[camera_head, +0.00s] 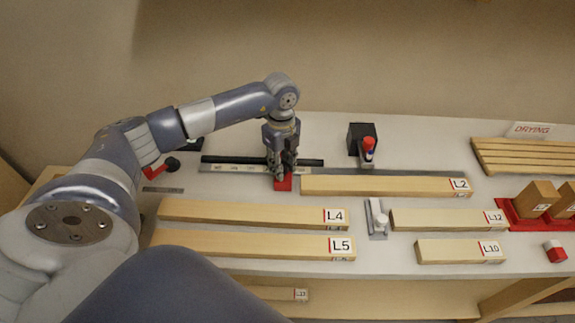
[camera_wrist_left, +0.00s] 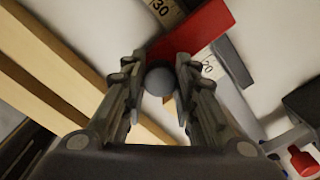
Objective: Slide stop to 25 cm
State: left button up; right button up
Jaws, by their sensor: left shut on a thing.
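The red stop (camera_head: 283,184) sits on the scale rail (camera_head: 226,168) at the back of the bench. In the left wrist view the red stop (camera_wrist_left: 205,27) crosses the scale between the marks 30 and 20; the exact reading is hidden. My left gripper (camera_head: 283,171) points down over the stop. In the left wrist view its fingers are closed on the stop's round grey knob (camera_wrist_left: 159,81). My right gripper is in neither view.
The L2 board (camera_head: 385,186) lies just right of the stop. The L4 board (camera_head: 245,213) and L5 board (camera_head: 240,244) lie in front. A black block (camera_head: 361,135) with a red-topped piece stands behind right. A drying rack (camera_head: 525,157) is at far right.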

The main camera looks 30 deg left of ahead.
pick_arm(q)
jog(key=shift+s+a+f, duration=0.1)
jog(key=shift+s+a, duration=0.55)
jog(key=shift+a, duration=0.35)
jog(key=shift+s+a, duration=0.35)
jog(key=shift+a, duration=0.2)
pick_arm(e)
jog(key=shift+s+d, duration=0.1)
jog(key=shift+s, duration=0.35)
pick_arm(q)
jog(key=o, duration=0.9)
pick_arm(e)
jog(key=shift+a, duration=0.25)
pick_arm(q)
jog(key=shift+w+r+p, duration=0.1)
jog(key=shift+r+p, duration=0.35)
jog(key=shift+r, duration=0.05)
notch_tip(320, 180, up, 8)
jog(key=p, duration=0.5)
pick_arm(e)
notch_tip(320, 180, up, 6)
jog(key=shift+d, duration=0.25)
